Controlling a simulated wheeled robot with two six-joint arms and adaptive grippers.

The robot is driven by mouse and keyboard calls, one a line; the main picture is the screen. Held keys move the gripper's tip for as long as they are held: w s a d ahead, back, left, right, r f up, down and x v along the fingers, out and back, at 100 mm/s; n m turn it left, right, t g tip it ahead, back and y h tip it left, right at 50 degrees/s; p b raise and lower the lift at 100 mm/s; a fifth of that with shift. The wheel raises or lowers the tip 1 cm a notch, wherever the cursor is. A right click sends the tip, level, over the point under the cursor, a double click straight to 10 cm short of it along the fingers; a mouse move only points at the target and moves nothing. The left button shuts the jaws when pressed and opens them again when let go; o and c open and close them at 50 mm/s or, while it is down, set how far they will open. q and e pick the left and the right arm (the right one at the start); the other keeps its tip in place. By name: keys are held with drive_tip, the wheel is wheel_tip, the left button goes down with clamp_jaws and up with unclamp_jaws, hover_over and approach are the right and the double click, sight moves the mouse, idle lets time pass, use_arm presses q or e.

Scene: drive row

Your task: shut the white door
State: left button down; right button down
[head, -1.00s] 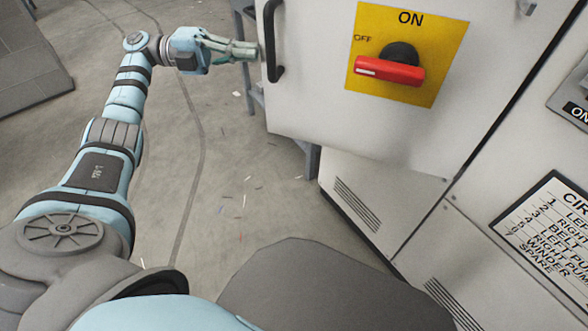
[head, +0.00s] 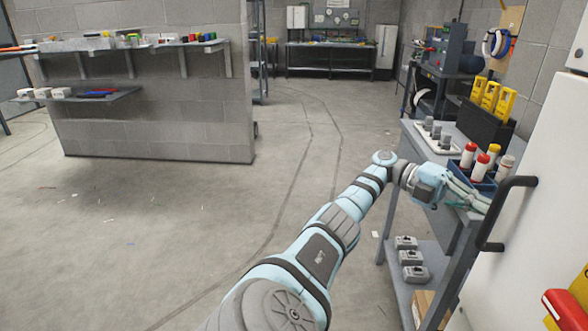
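The white door (head: 525,240) fills the right edge of the head view, seen at a steep angle. A black bar handle (head: 505,212) stands out from it near its left edge. Part of a red switch knob (head: 566,309) on a yellow plate shows at the bottom right. The door's hinge side is out of the frame. My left gripper (head: 482,203) is just left of the handle, by the door's free edge. Its fingers look closed together, with nothing between them. I cannot tell whether the fingertips touch the door. My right gripper is out of view.
A grey workbench (head: 455,230) with red- and white-topped bottles (head: 480,165) stands behind my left gripper, close to it. Grey units (head: 413,272) sit on its lower shelf. A block partition (head: 150,120) with shelves stands at the left.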

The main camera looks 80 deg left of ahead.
use_arm(q)
wheel_tip(320, 180, up, 10)
drive_tip(key=shift+w+a, duration=0.15)
drive_tip(key=shift+w, duration=0.05)
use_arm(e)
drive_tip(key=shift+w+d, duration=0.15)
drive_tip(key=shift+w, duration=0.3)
